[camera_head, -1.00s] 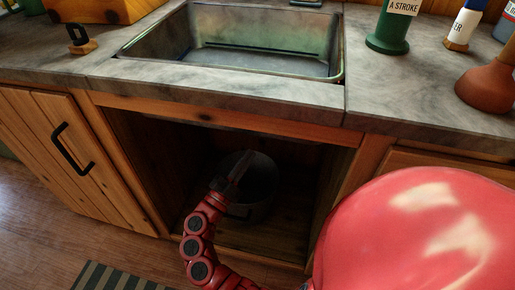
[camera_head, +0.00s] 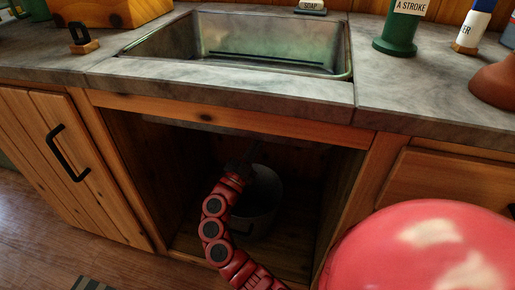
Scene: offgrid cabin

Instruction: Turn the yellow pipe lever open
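No yellow pipe lever shows in the head view; the upper part of the cabinet under the sink is dark and partly hidden by the counter edge. One red arm of mine reaches up from the bottom into the open cabinet (camera_head: 182,148). Its dark gripper (camera_head: 252,152) points up and away inside, in front of a grey pot or bucket (camera_head: 262,205) on the cabinet floor. The fingers are too dark to tell whether they are open or shut, or whether they touch anything. I see no second gripper.
The metal sink (camera_head: 240,45) is set in the grey stone counter (camera_head: 220,88) above the opening. A wooden door with a black handle (camera_head: 68,153) is at the left. A green bottle (camera_head: 397,35) stands on the counter. A large red rounded shape covers the lower right.

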